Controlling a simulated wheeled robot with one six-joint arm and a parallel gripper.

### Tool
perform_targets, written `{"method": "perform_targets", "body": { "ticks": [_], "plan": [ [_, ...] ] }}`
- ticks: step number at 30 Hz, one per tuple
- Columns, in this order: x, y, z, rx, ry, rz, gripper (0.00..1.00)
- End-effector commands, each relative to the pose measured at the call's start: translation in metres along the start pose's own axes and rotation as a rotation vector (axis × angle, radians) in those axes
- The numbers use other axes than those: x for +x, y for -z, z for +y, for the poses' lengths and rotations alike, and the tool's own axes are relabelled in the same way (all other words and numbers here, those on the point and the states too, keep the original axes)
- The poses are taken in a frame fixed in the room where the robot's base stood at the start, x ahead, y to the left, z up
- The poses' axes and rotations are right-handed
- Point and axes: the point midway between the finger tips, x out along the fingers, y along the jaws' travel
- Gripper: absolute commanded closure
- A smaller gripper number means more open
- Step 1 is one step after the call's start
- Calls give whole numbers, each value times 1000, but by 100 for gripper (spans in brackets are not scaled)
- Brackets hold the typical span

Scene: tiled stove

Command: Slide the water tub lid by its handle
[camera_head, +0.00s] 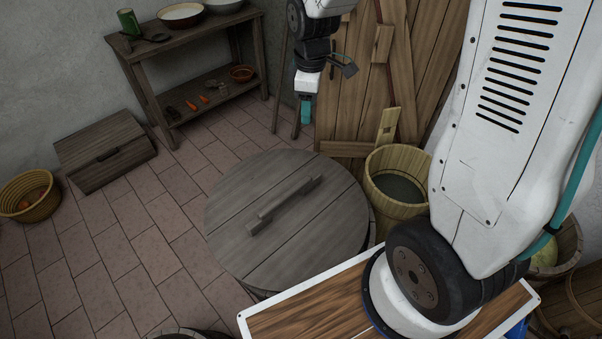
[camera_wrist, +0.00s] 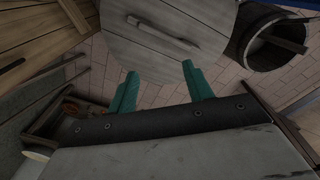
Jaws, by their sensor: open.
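The round grey wooden water tub lid (camera_head: 238,188) covers the tub in the middle of the head view. Its bar handle (camera_head: 285,203) runs diagonally across the top. The tub below is almost all hidden by the lid. In the wrist view the lid (camera_wrist: 190,21) is at the top centre with its handle (camera_wrist: 162,33) beyond the fingers. My gripper (camera_head: 306,112) hangs behind the lid in the head view, apart from it. In the wrist view my gripper (camera_wrist: 160,82) has its two teal fingers spread, with nothing between them.
A wooden bucket (camera_head: 399,207) stands close to the lid's right side. A plank door (camera_head: 350,85) is behind. A shelf table (camera_head: 185,45) with bowls stands at the back left. A closed chest (camera_head: 105,150) and a basket (camera_head: 20,207) are at left. Tiled floor left of the lid is clear.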

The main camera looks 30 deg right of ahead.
Motion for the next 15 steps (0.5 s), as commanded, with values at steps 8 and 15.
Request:
{"method": "perform_targets", "body": {
  "ticks": [8, 15],
  "plan": [
    [145, 25, 49, -403, 34, -13, 49],
    [271, 25, 59, -725, 54, -11, 49]
  ]
}}
